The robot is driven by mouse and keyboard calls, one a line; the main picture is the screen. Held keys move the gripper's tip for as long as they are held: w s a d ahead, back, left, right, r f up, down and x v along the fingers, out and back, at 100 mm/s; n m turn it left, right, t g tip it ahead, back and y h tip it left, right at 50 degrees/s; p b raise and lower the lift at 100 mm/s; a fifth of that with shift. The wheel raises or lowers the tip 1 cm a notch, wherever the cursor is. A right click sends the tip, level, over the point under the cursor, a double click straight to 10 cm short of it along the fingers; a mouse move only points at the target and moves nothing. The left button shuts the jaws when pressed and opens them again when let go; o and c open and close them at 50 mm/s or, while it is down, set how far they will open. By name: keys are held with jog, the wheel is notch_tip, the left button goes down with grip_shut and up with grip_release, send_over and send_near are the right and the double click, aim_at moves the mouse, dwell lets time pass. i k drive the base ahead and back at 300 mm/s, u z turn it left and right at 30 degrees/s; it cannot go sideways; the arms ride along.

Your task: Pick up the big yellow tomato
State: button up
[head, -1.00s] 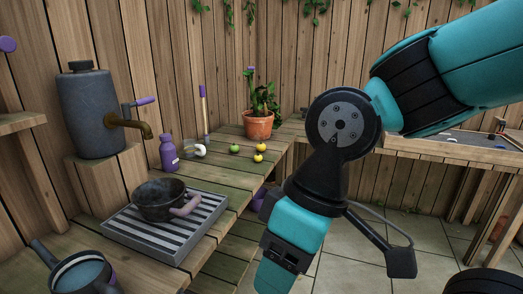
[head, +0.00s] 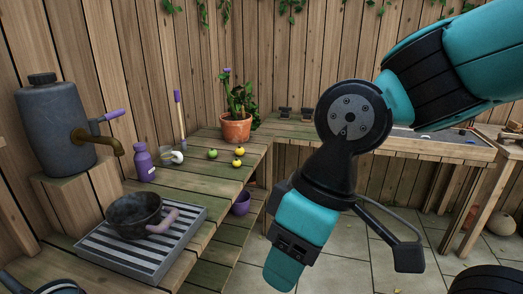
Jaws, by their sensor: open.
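Two yellow tomatoes sit on the wooden bench in front of the plant pot: a farther yellow tomato (head: 239,150) and a nearer yellow tomato (head: 237,163). The farther one looks slightly bigger, but both are small in view. A green tomato (head: 212,153) lies just to their left. My gripper (head: 284,272) hangs in the foreground, to the right of the bench and well apart from the tomatoes. It is open, with nothing seen in it. Its jaws are seen side-on and the gap between them is hidden.
A terracotta pot (head: 236,128) with a plant stands behind the tomatoes. A purple bottle (head: 143,162) and a clear jar (head: 170,157) stand to their left. A dark pot (head: 135,215) sits on a striped tray (head: 104,254) at the near left. Paved floor (head: 340,262) lies open to the right.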

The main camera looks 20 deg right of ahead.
aim_at(240, 151)
jog(key=z, duration=0.95)
jog(key=i, duration=2.3)
jog(key=u, duration=2.45)
